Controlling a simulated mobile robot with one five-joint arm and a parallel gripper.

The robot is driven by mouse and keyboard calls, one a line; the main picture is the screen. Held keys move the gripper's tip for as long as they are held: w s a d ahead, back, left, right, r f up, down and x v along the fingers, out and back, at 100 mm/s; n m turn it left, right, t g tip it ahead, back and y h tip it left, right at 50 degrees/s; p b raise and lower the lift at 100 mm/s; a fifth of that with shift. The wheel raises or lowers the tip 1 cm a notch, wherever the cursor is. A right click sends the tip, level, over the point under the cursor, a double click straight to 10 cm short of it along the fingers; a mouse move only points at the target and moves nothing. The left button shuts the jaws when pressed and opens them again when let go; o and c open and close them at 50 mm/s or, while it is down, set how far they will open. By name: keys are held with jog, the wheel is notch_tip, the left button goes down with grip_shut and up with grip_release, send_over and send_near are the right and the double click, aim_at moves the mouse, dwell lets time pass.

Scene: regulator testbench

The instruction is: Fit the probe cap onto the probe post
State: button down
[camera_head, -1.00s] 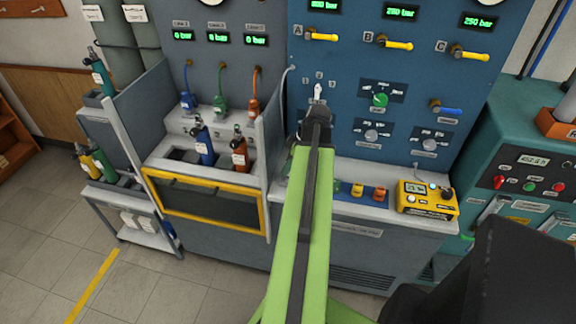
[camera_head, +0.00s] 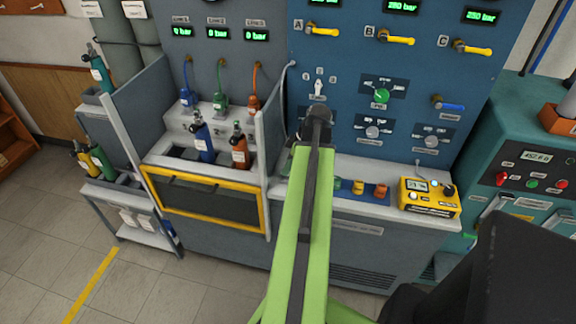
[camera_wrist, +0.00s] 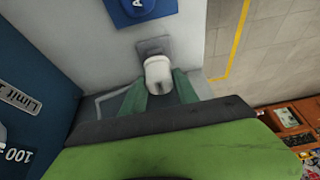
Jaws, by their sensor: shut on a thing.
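In the wrist view my gripper (camera_wrist: 160,86) has its two teal fingers closed around a pale, whitish rounded piece, which I take to be the probe cap (camera_wrist: 157,72). A grey square plate (camera_wrist: 154,46) shows just beyond the cap on the light bench top. Whether the cap touches the plate, I cannot tell. No probe post can be made out, and anything under the cap is hidden. In the head view my green arm reaches over the bench and hides the gripper and cap.
A blue piece marked A (camera_wrist: 134,8) lies beyond the cap. A yellow meter (camera_head: 428,196) and small yellow and orange parts (camera_head: 369,189) stand right of my arm. A grey partition (camera_head: 270,135) and a bay with bottles stand left. The blue panel (camera_head: 350,60) rises behind.

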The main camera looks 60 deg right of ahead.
jog(key=shift+f+b, duration=0.45)
jog(key=shift+f, duration=0.05)
jog(key=c, duration=0.8)
grip_release()
jog(key=shift+c, duration=0.2)
jog(key=p+v, duration=1.6)
jog(key=v, duration=0.1)
jog(key=shift+r, duration=0.25)
